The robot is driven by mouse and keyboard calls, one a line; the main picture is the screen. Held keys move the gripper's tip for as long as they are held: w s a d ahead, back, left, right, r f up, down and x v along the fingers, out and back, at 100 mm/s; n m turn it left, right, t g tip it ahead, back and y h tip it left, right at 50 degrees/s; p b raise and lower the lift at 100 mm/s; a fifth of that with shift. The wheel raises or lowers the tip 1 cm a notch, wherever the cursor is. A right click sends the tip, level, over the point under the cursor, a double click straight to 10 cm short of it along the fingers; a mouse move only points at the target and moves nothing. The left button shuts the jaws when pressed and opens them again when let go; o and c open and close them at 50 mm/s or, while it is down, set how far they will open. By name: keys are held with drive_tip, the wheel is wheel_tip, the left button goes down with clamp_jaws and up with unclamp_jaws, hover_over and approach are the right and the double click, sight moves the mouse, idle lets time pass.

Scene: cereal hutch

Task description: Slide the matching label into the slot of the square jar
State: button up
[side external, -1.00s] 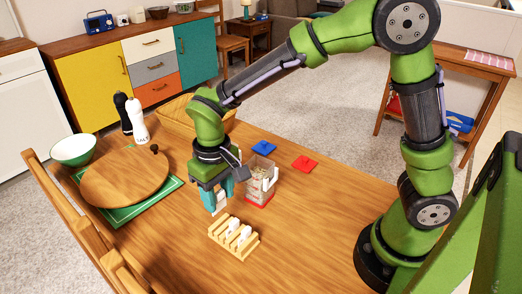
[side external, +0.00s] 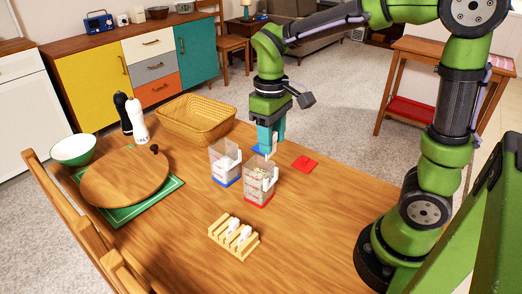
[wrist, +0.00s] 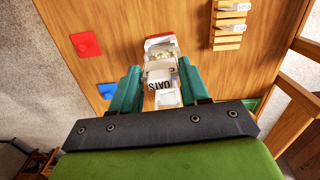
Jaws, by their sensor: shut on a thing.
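My gripper (side external: 270,148) is shut on a white label (wrist: 158,84) reading "OATS", seen between the teal fingers in the wrist view. It hangs just behind and above a clear boxy jar with a red base (side external: 258,187), which holds pale flakes. A white slot holder (side external: 269,178) is on that jar's side facing right. The label is close to this jar, but I cannot tell whether it touches the slot. A second clear boxy jar with a blue base (side external: 222,170) stands beside it to the left.
A wooden rack (side external: 234,243) with white labels stands in front. A red lid (side external: 304,163) and a blue lid, partly hidden by my gripper, lie behind the jars. A wicker basket (side external: 196,118) is at the back left. The table's right front is clear.

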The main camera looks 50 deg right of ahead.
drive_tip(key=shift+f, duration=2.35)
drive_tip(key=shift+f, duration=1.05)
idle(0.6)
drive_tip(key=o, duration=1.4)
drive_tip(key=shift+r, duration=0.1)
drive_tip(key=shift+r, duration=2.95)
